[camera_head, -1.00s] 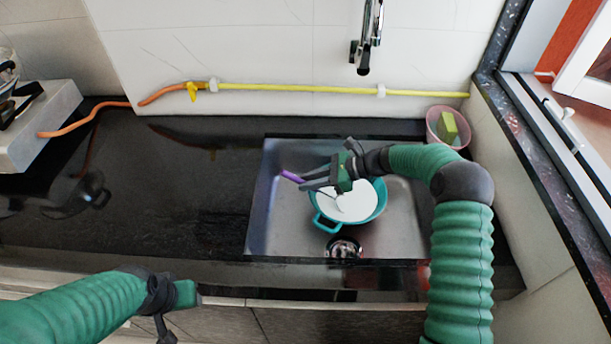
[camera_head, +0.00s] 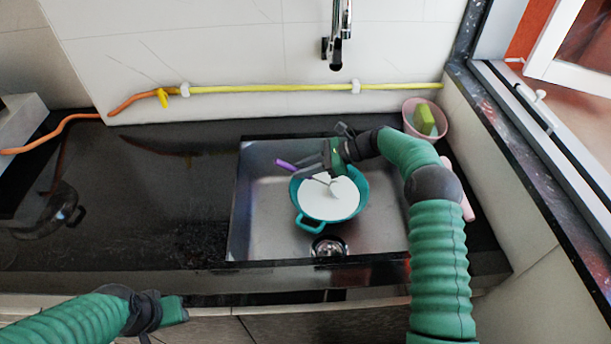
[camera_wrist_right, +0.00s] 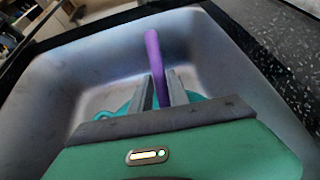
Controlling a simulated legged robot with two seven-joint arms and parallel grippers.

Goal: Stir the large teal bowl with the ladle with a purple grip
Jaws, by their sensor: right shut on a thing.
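The large teal bowl (camera_head: 302,220) stands in the metal sink with white contents (camera_head: 330,203). My right gripper (camera_head: 312,172) is over the bowl's upper left side, shut on the ladle with a purple grip (camera_head: 286,165). The ladle's grip points up and left, and its lower part reaches the white contents; its scoop is hard to make out. In the right wrist view the purple grip (camera_wrist_right: 152,55) stands between the two fingers (camera_wrist_right: 161,90), with a bit of the teal bowl (camera_wrist_right: 104,116) behind. My left gripper (camera_head: 178,310) is at the lower left, in front of the counter; its jaws are unclear.
The steel sink (camera_head: 262,235) has a round drain (camera_head: 330,247) in front of the bowl. A pink container (camera_head: 440,128) with a green sponge (camera_head: 424,120) stands at the back right. A tap (camera_head: 338,40) hangs above.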

